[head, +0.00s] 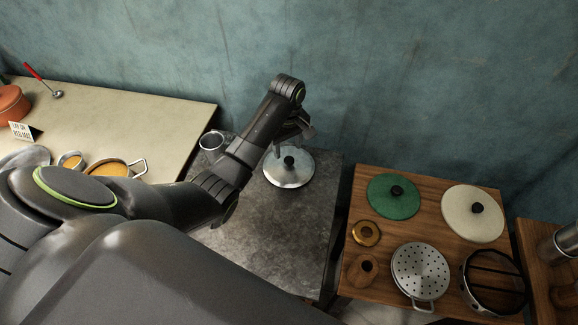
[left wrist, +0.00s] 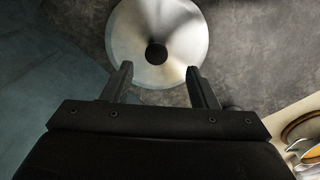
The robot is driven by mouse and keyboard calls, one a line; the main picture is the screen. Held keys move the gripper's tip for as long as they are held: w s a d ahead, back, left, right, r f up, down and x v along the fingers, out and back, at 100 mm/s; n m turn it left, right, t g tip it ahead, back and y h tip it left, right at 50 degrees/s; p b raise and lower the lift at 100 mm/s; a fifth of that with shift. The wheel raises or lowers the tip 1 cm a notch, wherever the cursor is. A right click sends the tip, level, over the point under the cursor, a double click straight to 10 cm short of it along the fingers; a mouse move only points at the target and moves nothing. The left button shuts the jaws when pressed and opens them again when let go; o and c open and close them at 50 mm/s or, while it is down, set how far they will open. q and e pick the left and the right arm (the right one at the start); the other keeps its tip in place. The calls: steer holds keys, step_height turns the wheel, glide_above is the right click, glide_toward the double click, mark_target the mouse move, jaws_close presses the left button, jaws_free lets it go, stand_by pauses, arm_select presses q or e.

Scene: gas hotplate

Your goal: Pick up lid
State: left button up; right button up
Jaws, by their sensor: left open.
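A round silver lid (head: 289,172) with a black knob (head: 289,161) lies on the dark grey hotplate counter (head: 262,235). In the left wrist view the silver lid (left wrist: 158,30) is at the top, with its knob (left wrist: 156,54) nearly centred ahead of the fingers. My left gripper (head: 292,140) is open and empty, over the wall side of the lid. In the left wrist view the two fingers (left wrist: 160,85) are spread apart, with the knob just beyond the gap between their tips. Whether the fingertips touch the lid cannot be told. My right gripper is not in view.
A metal cup (head: 212,141) stands left of the lid. A wooden table (head: 385,235) on the right holds a green lid (head: 394,196), a cream lid (head: 473,214), a strainer (head: 420,270) and a dark pan (head: 493,282). A beige counter (head: 140,120) with pots is at left. A wall stands behind.

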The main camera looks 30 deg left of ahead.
mark_target(289, 160)
arm_select(q)
steer(key=shift+w+f+p, duration=0.2)
steer(key=shift+f+p, duration=0.15)
steer(key=shift+f, duration=2.45)
steer(key=shift+c, duration=0.3)
steer(key=c, duration=1)
steer(key=shift+c, duration=0.2)
step_height(289, 160, up, 10)
steer(key=shift+b, duration=0.3)
